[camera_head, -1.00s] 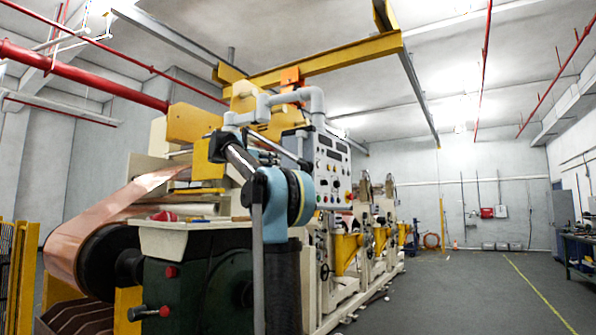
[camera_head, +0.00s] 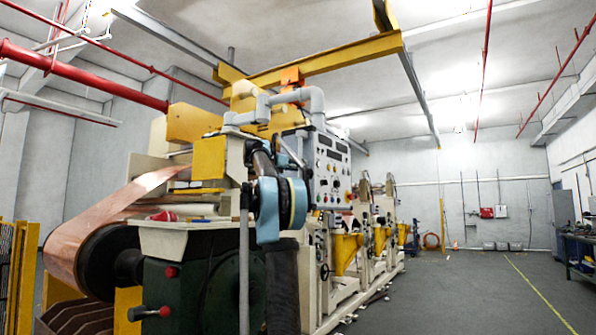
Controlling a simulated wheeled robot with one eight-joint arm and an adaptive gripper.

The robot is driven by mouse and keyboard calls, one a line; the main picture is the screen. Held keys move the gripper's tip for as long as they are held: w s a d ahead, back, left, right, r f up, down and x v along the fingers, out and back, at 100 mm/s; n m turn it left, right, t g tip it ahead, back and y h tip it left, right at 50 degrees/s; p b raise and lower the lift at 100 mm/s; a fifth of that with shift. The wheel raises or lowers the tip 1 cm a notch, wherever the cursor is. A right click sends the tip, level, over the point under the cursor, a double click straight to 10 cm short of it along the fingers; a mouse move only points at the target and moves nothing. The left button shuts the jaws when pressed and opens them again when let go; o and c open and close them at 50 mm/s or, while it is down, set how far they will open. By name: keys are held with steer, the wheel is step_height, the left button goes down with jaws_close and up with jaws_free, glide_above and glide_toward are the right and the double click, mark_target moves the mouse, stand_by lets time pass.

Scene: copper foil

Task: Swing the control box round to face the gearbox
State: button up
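The control box (camera_head: 332,172) hangs from a thick grey pipe arm (camera_head: 290,97) above the machine line. Its panel of displays, buttons and a red knob faces right and toward me. The dark green housing with red knobs (camera_head: 190,290), which looks like the gearbox, stands below and left of it. My blue and black arm rises between them. A thin grey link of mine reaches to the left edge of the box. My gripper (camera_head: 304,166) seems to be at that edge; its fingers are too small and dark to read, and contact is unclear.
A copper foil roll (camera_head: 95,245) is at the left, beside a yellow rack (camera_head: 18,275). A yellow overhead beam (camera_head: 320,62) crosses above. Machine stations with yellow funnels (camera_head: 347,252) run back behind the box. The floor (camera_head: 450,300) at the right is clear.

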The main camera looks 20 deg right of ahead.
steer(key=shift+x, duration=0.85)
